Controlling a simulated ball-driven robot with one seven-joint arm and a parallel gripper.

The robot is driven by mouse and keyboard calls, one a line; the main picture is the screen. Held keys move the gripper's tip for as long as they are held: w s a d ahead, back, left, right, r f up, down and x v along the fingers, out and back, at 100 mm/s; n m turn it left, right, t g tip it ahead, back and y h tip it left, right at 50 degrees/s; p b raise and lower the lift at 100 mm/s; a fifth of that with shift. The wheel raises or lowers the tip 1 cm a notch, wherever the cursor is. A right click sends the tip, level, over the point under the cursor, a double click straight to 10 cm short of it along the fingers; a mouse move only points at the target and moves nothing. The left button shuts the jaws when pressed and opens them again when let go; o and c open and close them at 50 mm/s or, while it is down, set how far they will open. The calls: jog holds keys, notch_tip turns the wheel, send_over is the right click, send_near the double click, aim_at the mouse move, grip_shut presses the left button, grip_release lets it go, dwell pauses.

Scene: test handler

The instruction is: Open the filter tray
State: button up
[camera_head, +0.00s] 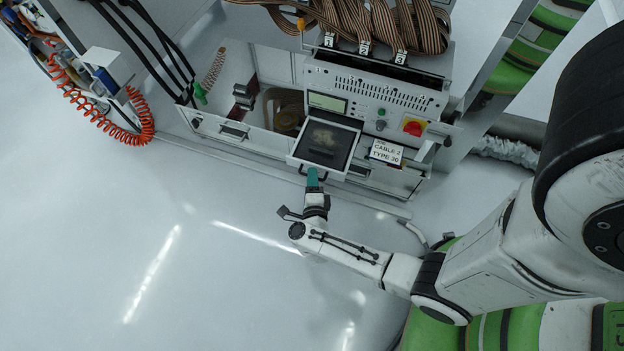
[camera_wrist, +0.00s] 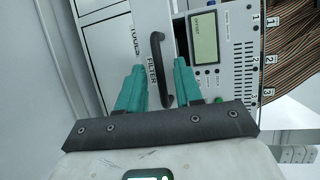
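In the head view the filter tray (camera_head: 294,159) stands out from the front of the machine, its top uncovered and showing a dark, dusty panel inside a light rim. In the wrist view its pale front (camera_wrist: 139,43) reads FILTER and carries a black bar handle (camera_wrist: 157,52). My gripper (camera_wrist: 159,65) has two teal fingers, spread apart. The lower part of the handle shows between them, and I see a gap to each finger. Contact cannot be made out. In the head view my gripper (camera_head: 312,170) is at the tray's front edge.
The control panel (camera_head: 378,103) with a display and a red-yellow switch is behind and right of the tray. A front drawer labelled TOOLS (camera_wrist: 108,40) is beside it. A CABLE 2 TYPE 30 sign (camera_head: 386,151) sits right. The floor (camera_head: 120,250) in front is clear.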

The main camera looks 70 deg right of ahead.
jog(key=p+v, duration=0.2)
jog(key=v, duration=0.8)
jog(key=shift+s+a, duration=0.25)
jog(key=shift+a, duration=0.05)
jog(key=shift+w+r, duration=0.1)
